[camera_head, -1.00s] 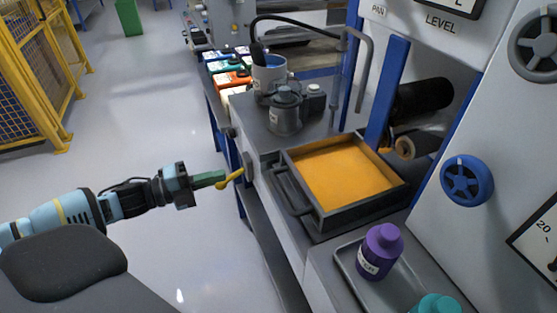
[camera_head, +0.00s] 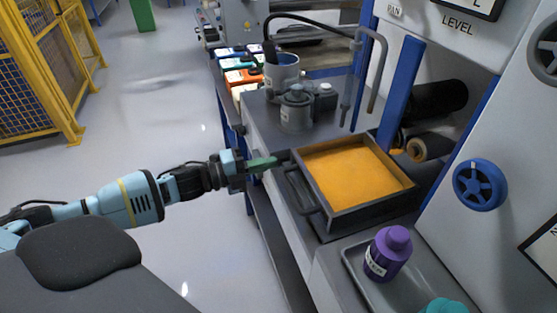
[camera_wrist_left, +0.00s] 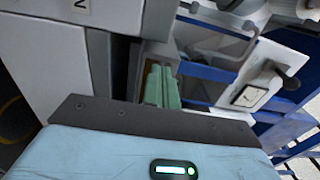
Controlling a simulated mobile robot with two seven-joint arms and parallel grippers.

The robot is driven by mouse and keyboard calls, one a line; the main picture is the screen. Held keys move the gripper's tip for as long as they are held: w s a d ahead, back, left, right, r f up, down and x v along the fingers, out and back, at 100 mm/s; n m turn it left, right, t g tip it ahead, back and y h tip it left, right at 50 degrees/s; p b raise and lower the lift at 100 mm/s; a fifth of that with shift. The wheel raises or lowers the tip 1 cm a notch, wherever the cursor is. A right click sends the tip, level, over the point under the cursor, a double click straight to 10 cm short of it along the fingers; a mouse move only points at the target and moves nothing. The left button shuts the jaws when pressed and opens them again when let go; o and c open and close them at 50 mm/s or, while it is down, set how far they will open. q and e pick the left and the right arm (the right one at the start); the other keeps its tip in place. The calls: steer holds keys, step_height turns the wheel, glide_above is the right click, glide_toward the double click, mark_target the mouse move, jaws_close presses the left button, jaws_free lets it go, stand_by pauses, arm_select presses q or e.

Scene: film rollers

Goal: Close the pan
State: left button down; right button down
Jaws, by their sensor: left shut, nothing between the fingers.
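The pan (camera_head: 392,198) is a dark square tray with orange fill and a bar handle (camera_head: 300,192) on its left side. It sits pulled out from the machine, on the grey bench. My left gripper (camera_head: 272,162) has green fingers that are shut and empty. In the head view its tips are beside the pan's back left corner, close to the handle; I cannot tell whether they touch. The left wrist view shows the green fingers (camera_wrist_left: 161,88) together, with a strip of orange beside them. My right gripper is not in view.
A purple bottle (camera_head: 388,254) and a teal one (camera_head: 443,306) stand on a tray at the front right. A grey pump (camera_head: 296,110) and a white bucket (camera_head: 282,72) stand behind the pan. A blue post (camera_head: 402,95) and rollers (camera_head: 430,148) lie beyond it.

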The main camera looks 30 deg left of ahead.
mark_target(291, 158)
arm_select(q)
steer(key=shift+x, duration=1.75)
steer(key=shift+d, duration=0.1)
